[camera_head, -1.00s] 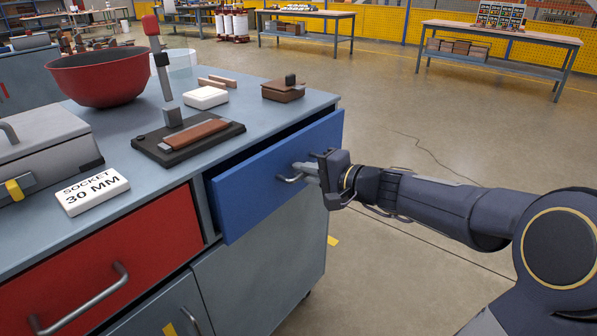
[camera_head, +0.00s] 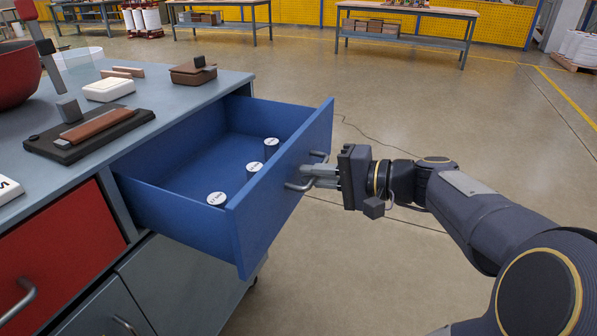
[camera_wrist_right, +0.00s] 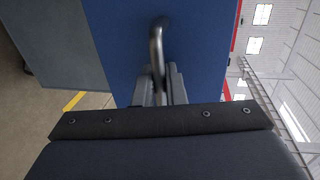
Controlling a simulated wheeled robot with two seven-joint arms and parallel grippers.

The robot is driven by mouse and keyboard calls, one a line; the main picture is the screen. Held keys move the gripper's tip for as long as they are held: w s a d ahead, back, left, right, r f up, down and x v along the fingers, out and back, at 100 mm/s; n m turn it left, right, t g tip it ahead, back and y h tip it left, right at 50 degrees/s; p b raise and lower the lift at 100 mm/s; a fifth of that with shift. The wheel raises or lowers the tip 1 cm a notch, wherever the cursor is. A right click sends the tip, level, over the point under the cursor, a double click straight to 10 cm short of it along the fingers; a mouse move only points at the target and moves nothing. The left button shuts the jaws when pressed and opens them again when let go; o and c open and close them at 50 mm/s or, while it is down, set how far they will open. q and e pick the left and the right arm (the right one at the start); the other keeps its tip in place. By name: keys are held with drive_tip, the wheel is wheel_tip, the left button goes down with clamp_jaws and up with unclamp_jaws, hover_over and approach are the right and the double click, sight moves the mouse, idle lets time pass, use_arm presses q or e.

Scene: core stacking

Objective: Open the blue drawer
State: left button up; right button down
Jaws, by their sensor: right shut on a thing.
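The blue drawer (camera_head: 281,191) is pulled well out of the grey cabinet in the head view. Its inside shows, with three dark cylinders with white labelled tops: one near the front left (camera_head: 217,199), one in the middle (camera_head: 254,168) and one farther back (camera_head: 271,143). My right gripper (camera_head: 313,176) is shut on the drawer's metal handle (camera_head: 298,186). In the right wrist view the handle (camera_wrist_right: 157,45) runs between the fingers against the blue front (camera_wrist_right: 200,50). My left gripper is not in view.
The grey cabinet top (camera_head: 180,90) carries a red bowl (camera_head: 18,75), a dark press-like tool (camera_head: 90,133), a white block (camera_head: 108,90) and a brown block (camera_head: 193,73). A red drawer (camera_head: 60,245) is closed at the left. Open floor lies right of the cabinet.

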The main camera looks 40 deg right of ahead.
drive_tip(key=shift+s, duration=0.2)
drive_tip(key=c, duration=1.6)
unclamp_jaws()
drive_tip(key=shift+c, duration=0.2)
drive_tip(key=shift+d, duration=0.1)
drive_tip(key=p+v, duration=0.1)
drive_tip(key=v, duration=0.6)
drive_tip(key=shift+s+p, duration=0.4)
drive_tip(key=shift+d, duration=0.15)
